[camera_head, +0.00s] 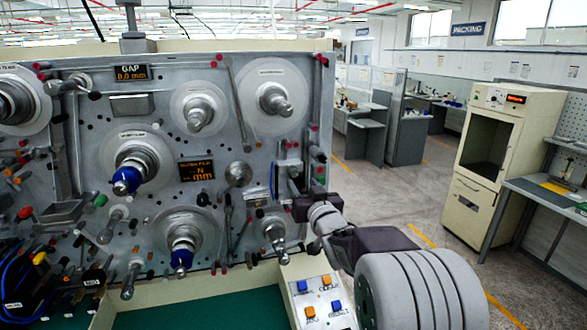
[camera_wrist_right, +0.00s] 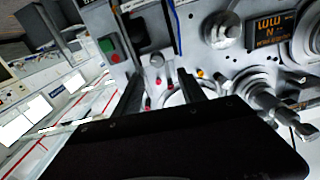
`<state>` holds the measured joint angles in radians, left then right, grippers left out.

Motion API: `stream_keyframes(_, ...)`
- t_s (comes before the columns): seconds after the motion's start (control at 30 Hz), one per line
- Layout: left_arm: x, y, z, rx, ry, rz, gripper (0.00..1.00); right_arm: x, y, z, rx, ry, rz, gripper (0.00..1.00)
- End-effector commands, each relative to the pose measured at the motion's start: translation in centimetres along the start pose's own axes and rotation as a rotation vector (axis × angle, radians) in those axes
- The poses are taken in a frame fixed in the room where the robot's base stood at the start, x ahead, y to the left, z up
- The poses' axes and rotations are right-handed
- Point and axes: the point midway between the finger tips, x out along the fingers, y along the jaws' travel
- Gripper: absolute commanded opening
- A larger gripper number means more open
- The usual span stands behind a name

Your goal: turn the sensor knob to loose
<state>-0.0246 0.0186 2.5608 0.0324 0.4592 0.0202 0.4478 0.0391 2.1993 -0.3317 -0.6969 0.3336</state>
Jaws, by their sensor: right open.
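My right gripper (camera_head: 291,193) reaches in from the lower right to the right side of the grey winding panel (camera_head: 225,140). In the right wrist view its two dark fingers (camera_wrist_right: 160,86) are spread apart, with nothing held between them. A small grey round knob (camera_wrist_right: 157,60) on the panel shows just beyond the gap between the fingertips, with small red knobs (camera_wrist_right: 157,81) near it. I cannot tell for sure which one is the sensor knob, and no loose marking is readable. The fingers hide part of the panel. My left gripper is not in view.
Spindles with blue tips (camera_head: 127,180) and metal spindles (camera_head: 275,101) stick out of the panel. A button box (camera_head: 320,297) with blue and orange buttons stands below my right arm. A beige cabinet (camera_head: 492,150) stands at the right. The floor between is free.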

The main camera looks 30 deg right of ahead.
Motion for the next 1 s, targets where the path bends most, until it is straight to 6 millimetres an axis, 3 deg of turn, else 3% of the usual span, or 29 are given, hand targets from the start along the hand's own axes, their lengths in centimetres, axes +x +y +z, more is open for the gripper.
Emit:
stream_keyframes(0.4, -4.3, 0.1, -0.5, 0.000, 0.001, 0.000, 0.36, 7.6, -0.1, -0.2, 0.001, -0.004, -0.002, 0.48)
stream_keyframes(0.77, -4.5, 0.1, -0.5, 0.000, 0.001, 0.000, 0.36, 8.8, -0.1, 0.1, 0.000, -0.002, -0.001, 0.48)
stream_keyframes(0.8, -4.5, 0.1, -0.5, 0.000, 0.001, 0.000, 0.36, 8.8, -0.1, 0.1, 0.000, -0.002, -0.001, 0.46)
stream_keyframes(0.97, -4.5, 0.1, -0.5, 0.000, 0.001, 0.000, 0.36, 8.8, -0.1, 0.1, 0.000, -0.002, -0.001, 0.01)
stream_keyframes(1.0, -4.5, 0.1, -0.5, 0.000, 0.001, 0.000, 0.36, 8.8, -0.1, 0.1, 0.001, -0.002, -0.001, 0.00)
